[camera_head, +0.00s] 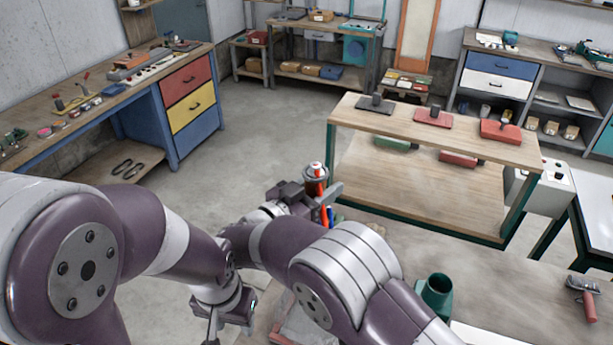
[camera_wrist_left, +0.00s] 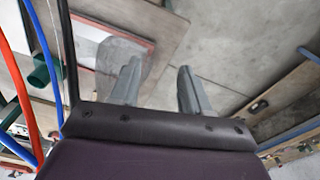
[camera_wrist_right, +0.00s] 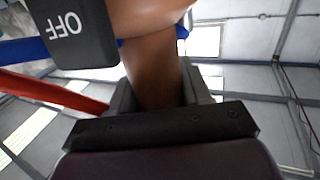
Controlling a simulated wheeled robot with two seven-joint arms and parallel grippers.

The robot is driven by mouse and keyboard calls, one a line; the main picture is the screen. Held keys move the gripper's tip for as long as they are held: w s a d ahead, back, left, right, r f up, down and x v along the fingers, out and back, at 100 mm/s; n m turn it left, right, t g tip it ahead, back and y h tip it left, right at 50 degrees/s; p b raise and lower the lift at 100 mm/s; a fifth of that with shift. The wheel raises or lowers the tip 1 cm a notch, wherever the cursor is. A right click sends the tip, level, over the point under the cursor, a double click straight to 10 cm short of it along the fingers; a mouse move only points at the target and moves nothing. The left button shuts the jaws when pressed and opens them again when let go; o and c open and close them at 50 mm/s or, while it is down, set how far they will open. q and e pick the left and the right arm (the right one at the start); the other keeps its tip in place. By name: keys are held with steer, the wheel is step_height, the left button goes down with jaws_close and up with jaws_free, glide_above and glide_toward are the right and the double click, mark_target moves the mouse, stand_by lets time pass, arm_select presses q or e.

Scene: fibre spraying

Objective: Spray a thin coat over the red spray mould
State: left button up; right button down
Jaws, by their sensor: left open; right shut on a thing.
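My right gripper (camera_head: 305,190) is raised over the floor left of the bench. It is shut on a brown handle (camera_wrist_right: 155,75), probably part of the spray tool.
Red (camera_wrist_left: 14,75) and blue (camera_wrist_left: 28,45) hoses hang beside my left gripper. A green cup (camera_head: 436,292) stands on the near bench (camera_head: 500,290). A wooden rack (camera_head: 345,190) behind holds red and dark handled blocks. Open floor (camera_head: 250,130) lies beyond my arms.

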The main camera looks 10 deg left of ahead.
arm_select(q)
steer(key=r+p, duration=0.1)
steer(key=w+r, duration=0.1)
steer(key=r+p, duration=0.1)
steer(key=shift+w+r+t+p, duration=0.25)
steer(key=shift+w+t+p, duration=0.05)
steer(key=shift+p, duration=0.05)
arm_select(e)
steer(key=s+d, duration=0.4)
steer(key=d, duration=0.3)
steer(key=s+d+y, duration=0.1)
steer(key=s+d, duration=0.3)
steer(key=d, duration=0.3)
steer(key=s+d+n+t, duration=0.1)
steer(key=s+d, duration=0.3)
steer(key=d, duration=0.3)
steer(key=shift+s+d+y, duration=0.15)
steer(key=shift+d+y, duration=0.15)
steer(key=shift+y, duration=0.1)
steer(key=shift+a+r, duration=0.1)
arm_select(q)
step_height(320, 180, down, 4)
steer(key=b, duration=0.4)
arm_select(e)
steer(key=d+r+x, duration=0.1)
steer(key=x, duration=2.4)
steer(key=shift+s+d+r, duration=0.2)
steer(key=shift+s+d, duration=0.05)
steer(key=shift+d, duration=0.1)
